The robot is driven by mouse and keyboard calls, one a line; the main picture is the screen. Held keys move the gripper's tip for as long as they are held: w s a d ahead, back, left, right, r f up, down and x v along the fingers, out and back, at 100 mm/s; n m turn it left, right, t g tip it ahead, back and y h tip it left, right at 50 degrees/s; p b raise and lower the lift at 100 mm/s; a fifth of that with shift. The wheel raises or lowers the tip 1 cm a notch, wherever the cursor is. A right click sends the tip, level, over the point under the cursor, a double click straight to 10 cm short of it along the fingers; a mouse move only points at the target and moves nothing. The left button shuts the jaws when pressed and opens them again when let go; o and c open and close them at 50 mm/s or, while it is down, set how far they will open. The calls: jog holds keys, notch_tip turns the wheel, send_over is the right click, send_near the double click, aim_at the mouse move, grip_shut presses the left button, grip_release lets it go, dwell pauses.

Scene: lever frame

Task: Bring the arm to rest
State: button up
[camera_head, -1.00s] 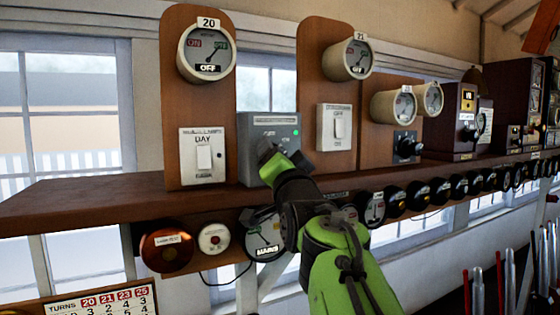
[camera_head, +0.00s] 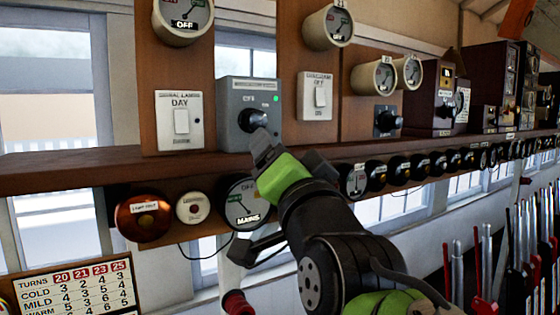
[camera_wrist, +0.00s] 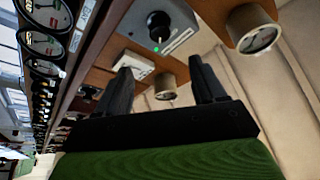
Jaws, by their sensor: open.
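My gripper (camera_head: 290,158) is in front of the shelf, just below and to the right of the grey switch box (camera_head: 232,138). Its jaws are apart, with nothing between them. The box has a black knob (camera_head: 252,119) and a green light, and stands on the shelf. In the wrist view my gripper (camera_wrist: 164,82) shows two black fingers spread wide. The grey box (camera_wrist: 140,14) and its knob (camera_wrist: 158,24) show beyond the fingers, apart from them. My arm reaches up from the lower right of the head view and hides part of the shelf front.
The wooden shelf (camera_head: 75,163) runs across the wall, with round dials such as the mains dial (camera_head: 242,205) under it. A white day switch (camera_head: 180,120) is left of the box. A turns chart (camera_head: 75,290) is at lower left. Red and white levers (camera_head: 485,265) stand at lower right.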

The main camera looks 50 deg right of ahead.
dwell(0.3)
jog(key=w+a+f+n+g+y, duration=0.2)
jog(key=a+f+n+y, duration=0.25)
jog(key=f, duration=0.45)
jog(key=w+a+f+n+g+y, duration=0.1)
jog(key=a+f+n+g+y, duration=0.3)
jog(key=f, duration=0.6)
jog(key=s+a+f+n+g+y, duration=0.1)
jog(key=s+a+f+n+g, duration=0.2)
jog(key=f, duration=0.6)
jog(key=s+a+f+n+g+y, duration=0.1)
jog(key=s+a+f+n+g, duration=0.2)
jog(key=s+a+f, duration=0.4)
notch_tip(320, 180, down, 3)
jog(key=shift+s+f+g, duration=0.15)
jog(key=shift+s+g, duration=0.05)
jog(key=shift+g, duration=0.2)
jog(key=shift+y, duration=0.25)
